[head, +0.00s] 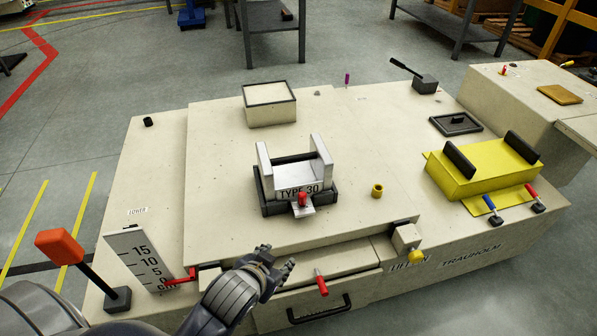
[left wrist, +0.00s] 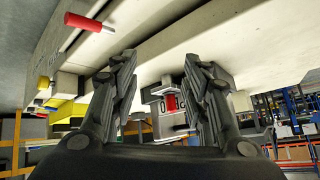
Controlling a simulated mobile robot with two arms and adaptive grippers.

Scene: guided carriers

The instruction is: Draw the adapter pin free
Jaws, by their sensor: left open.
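The adapter (head: 292,182), a grey-white cradle marked TYPE 30, sits in a dark frame on the raised beige plate. The red adapter pin (head: 302,198) stands at its front, over a small metal tab. My left gripper (head: 279,270) is in front of the plate's front edge, apart from the pin and nearer to me. In the left wrist view my left gripper (left wrist: 161,62) is open and empty. The red pin (left wrist: 171,102) shows beyond and between its fingers, with the adapter partly hidden behind them. My right gripper is not in view.
A red-handled pin (head: 321,283) juts from the front, close right of my left gripper. A lever with an orange knob (head: 60,247) and a scale plate (head: 143,258) stand left. A yellow cradle (head: 482,168) is right. The plate around the adapter is mostly clear.

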